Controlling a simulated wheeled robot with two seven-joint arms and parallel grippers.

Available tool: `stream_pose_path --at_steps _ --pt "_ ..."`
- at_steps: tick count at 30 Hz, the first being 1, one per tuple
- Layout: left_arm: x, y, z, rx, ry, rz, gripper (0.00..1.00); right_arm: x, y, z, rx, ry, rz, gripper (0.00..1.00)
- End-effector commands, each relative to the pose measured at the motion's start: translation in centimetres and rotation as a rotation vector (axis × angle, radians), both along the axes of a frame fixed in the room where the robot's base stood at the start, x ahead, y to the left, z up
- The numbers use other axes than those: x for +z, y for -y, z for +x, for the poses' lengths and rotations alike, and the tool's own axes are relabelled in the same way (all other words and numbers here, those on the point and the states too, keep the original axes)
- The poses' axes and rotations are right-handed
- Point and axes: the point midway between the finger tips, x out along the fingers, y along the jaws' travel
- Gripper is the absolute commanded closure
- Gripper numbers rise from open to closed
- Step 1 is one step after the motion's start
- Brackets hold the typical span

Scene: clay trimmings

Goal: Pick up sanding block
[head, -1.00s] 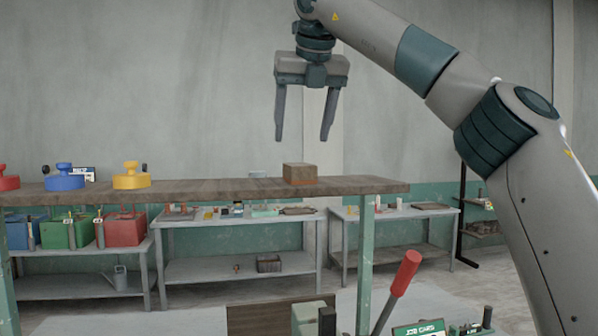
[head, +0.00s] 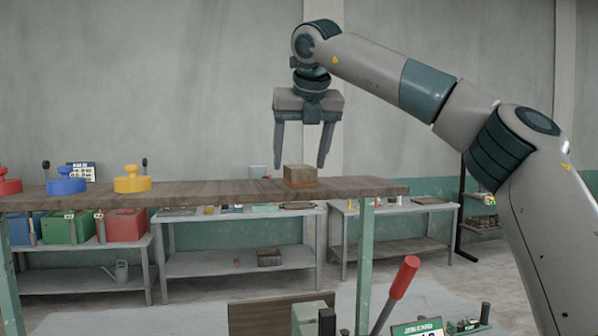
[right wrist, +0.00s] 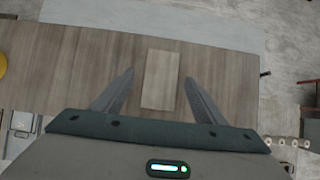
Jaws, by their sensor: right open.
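The sanding block (head: 300,175) is a small brown box with an orange-brown lower edge, sitting on the wooden shelf top (head: 225,190) near its right end. In the right wrist view the block (right wrist: 160,79) is a pale wooden rectangle between the two fingers. My right gripper (head: 299,163) is open and empty, fingers pointing down, with its tips at about the height of the block's top in the head view. It also shows in the right wrist view (right wrist: 158,84), one finger on each side of the block with gaps. My left gripper is not in view.
Blue (head: 66,181), yellow (head: 132,180) and red (head: 8,182) knobbed pieces stand on the shelf top at the left. The shelf top's right end (head: 405,189) is close to the block. A red-handled lever (head: 404,278) rises in front, below the shelf top.

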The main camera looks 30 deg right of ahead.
Motion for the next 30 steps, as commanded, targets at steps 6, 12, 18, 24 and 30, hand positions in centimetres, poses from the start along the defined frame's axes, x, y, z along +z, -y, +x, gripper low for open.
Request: stream_pose_path --at_steps 6,12,18,24,30 --pt "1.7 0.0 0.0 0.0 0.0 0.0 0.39 -2.0 0.5 1.2 -0.001 -0.002 -0.001 0.35" --pt "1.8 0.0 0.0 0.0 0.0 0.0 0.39 -2.7 0.6 1.5 -0.001 -0.001 0.001 0.35" --pt "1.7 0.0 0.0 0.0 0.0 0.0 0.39 -2.7 0.6 1.5 -0.001 0.0 0.001 0.35" --pt "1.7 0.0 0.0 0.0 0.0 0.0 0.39 -2.7 0.5 1.5 -0.001 0.0 0.001 0.4" --pt "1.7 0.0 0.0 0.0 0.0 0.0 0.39 -2.7 0.6 1.5 -0.001 0.0 0.001 0.81"
